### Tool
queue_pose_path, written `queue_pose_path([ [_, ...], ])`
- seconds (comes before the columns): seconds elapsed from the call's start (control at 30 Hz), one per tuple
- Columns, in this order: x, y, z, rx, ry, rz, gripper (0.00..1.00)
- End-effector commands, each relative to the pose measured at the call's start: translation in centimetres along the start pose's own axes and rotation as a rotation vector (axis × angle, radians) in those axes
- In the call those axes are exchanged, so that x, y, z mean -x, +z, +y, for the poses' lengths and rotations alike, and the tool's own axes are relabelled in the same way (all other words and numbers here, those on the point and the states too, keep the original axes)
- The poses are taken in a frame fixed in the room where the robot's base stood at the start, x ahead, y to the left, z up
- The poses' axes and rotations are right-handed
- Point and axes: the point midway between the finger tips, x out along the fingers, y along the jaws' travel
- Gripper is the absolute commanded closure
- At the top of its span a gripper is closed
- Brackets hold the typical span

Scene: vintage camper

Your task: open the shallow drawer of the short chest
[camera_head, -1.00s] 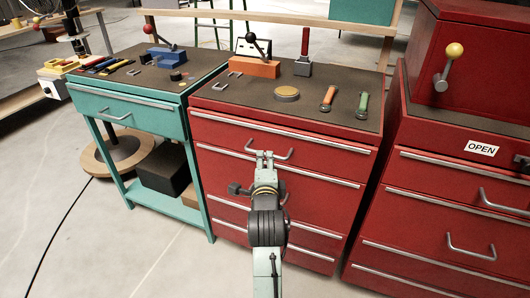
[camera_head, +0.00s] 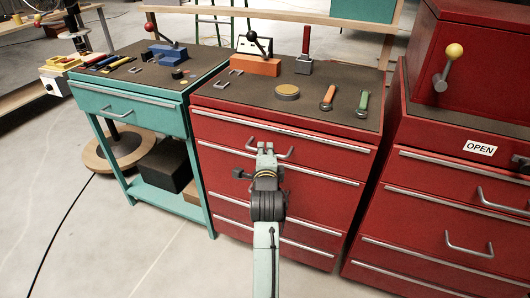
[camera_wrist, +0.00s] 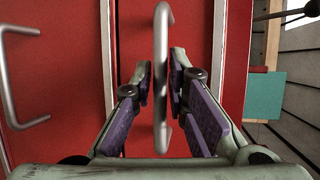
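The short chest (camera_head: 335,205) is the red one in the middle, with several drawers. Its top drawer (camera_head: 222,128) looks closed and has a silver bar handle (camera_head: 286,155). My gripper (camera_head: 265,147) is at this handle and hides its middle in the head view. In the wrist view the handle (camera_wrist: 161,50) runs upright between the two fingers of my gripper (camera_wrist: 161,82). The fingers are open, with gaps visible on both sides of the bar. A second handle (camera_wrist: 15,75) shows at the left edge of the wrist view.
A teal workbench (camera_head: 130,112) stands left of the chest and a taller red cabinet (camera_head: 440,190) stands close on its right. Tools and a round tin (camera_head: 286,92) lie on the chest top. The floor in front is clear.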

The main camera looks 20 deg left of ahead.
Motion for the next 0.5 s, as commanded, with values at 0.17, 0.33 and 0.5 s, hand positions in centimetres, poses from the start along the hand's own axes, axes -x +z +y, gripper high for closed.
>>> queue_pose_path([
  [0.17,0.01,0.00,0.00,0.000,0.000,0.000,1.00],
  [0.33,0.02,0.00,0.01,0.000,0.000,0.000,1.00],
  [0.5,0.02,0.00,0.01,0.001,0.000,0.000,1.00],
])
